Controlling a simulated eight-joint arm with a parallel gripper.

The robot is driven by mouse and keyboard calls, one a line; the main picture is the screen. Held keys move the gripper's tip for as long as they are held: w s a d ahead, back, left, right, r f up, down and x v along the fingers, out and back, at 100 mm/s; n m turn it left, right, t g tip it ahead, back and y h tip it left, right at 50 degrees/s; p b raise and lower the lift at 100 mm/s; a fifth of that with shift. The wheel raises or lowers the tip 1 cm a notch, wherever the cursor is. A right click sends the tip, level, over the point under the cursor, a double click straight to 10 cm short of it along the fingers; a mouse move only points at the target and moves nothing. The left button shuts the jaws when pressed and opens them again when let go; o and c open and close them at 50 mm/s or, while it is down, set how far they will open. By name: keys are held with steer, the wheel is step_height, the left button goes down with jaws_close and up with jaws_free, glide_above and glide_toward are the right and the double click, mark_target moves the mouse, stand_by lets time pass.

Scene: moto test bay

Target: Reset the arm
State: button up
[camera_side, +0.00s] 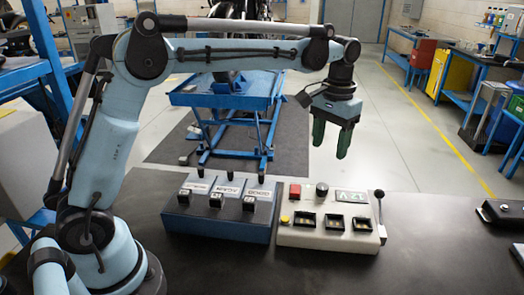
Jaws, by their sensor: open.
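My gripper (331,139) hangs at the end of my arm at upper right of centre, pointing down. Its two green fingers are apart with nothing between them. It is in the air, above and behind the white control box (290,237), and touches nothing. The control box has a red button (295,190), a dark knob (321,189), a yellow button (284,219), a small lit display (351,196) and a lever (379,204) on its right side.
A black device (501,213) lies at the right edge. A blue lift table (230,92) stands behind. The table's front right is clear.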

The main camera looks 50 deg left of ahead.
steer(key=shift+r, duration=0.35)
steer(key=s+a+f+t, duration=0.1)
steer(key=s+t, duration=0.1)
steer(key=s, duration=0.4)
steer(key=s+a+f+t, duration=0.1)
steer(key=s+a+t, duration=0.1)
steer(key=s, duration=0.4)
steer(key=s+a+f+t, duration=0.1)
steer(key=s+t, duration=0.1)
steer(key=s, duration=0.4)
steer(key=shift+s+a+f+m+t, duration=0.15)
steer(key=shift+a+m+t, duration=0.05)
steer(key=shift+m+t, duration=0.2)
steer(key=shift+s+f, duration=0.25)
